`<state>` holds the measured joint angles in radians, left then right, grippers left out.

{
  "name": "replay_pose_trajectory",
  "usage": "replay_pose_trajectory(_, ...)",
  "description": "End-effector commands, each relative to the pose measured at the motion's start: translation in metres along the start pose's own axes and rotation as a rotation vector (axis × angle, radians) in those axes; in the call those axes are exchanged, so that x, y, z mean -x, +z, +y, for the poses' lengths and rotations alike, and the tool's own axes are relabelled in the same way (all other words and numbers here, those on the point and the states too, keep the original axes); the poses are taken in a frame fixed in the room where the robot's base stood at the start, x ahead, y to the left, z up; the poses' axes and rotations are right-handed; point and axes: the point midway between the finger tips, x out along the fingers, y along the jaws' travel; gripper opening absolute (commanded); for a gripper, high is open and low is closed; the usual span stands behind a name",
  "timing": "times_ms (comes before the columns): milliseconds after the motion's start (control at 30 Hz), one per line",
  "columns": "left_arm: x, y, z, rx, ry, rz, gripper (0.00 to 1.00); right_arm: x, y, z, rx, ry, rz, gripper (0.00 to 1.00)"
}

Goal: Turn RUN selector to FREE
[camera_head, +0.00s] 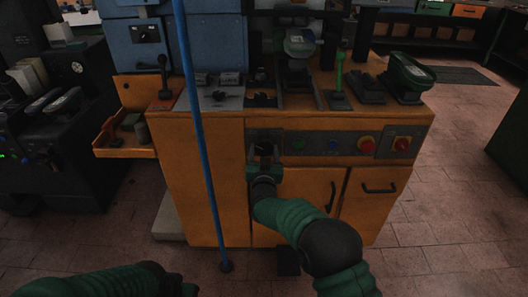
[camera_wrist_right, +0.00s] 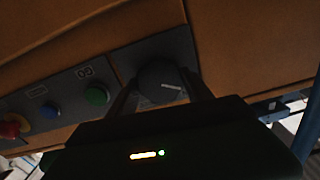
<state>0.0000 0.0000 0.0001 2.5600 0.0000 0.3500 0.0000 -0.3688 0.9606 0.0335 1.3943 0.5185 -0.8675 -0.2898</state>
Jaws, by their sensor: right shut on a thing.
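The RUN selector is a dark round knob (camera_wrist_right: 160,82) with a pale pointer line, at the end of the grey control strip in the right wrist view. My right gripper (camera_wrist_right: 162,90) has its two fingers on either side of the knob and is shut on it. In the head view my right gripper (camera_head: 263,152) is at the left end of the control strip (camera_head: 342,158) and hides the knob. The selector's position labels cannot be read. My left arm (camera_head: 110,281) shows at the bottom left of the head view; its gripper fingers cannot be made out.
Beside the knob are a green button (camera_head: 298,145), a blue button (camera_head: 333,144) and red buttons (camera_head: 367,144). A blue pole (camera_head: 197,130) stands left of my right arm. Cabinet doors with handles (camera_head: 379,188) lie below the strip.

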Motion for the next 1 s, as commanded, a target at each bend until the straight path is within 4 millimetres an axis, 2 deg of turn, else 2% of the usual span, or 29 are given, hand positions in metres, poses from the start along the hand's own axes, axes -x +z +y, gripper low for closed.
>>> replay_pose_trajectory(367, -0.007, 0.002, 0.000, 0.000, 0.000, 0.000, 0.34, 0.001, 0.003, 0.000, -0.206, 0.000, -0.004, 0.18)
replay_pose_trajectory(1000, -0.033, 0.008, 0.000, 0.000, 0.000, 0.000, 0.34, 0.001, 0.006, 0.002, -0.810, 0.003, -0.005, 0.18)
